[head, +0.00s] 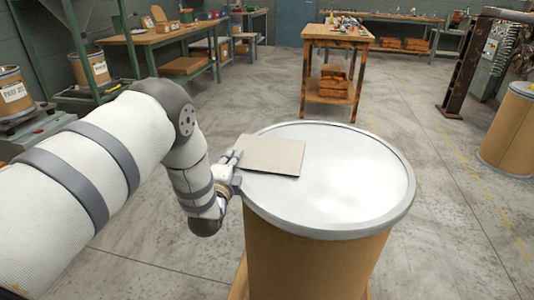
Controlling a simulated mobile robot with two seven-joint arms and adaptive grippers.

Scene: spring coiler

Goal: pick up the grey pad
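The grey pad (272,155) is a thin, flat, beige-grey square on the left far part of a drum's pale round lid (345,190). I cannot tell whether it lies fully flat or is slightly raised. My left gripper (232,160) is at the pad's left edge, at the drum's rim. Its fingers are small and partly hidden, so I cannot tell whether they are closed on the pad or only beside it. My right gripper is out of view.
The brown drum (310,262) has a raised grey rim. The rest of its lid is clear. A wooden workbench (338,35) stands behind it, another drum (510,130) at the right, and a green-legged table (165,38) at the back left. Open floor lies between.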

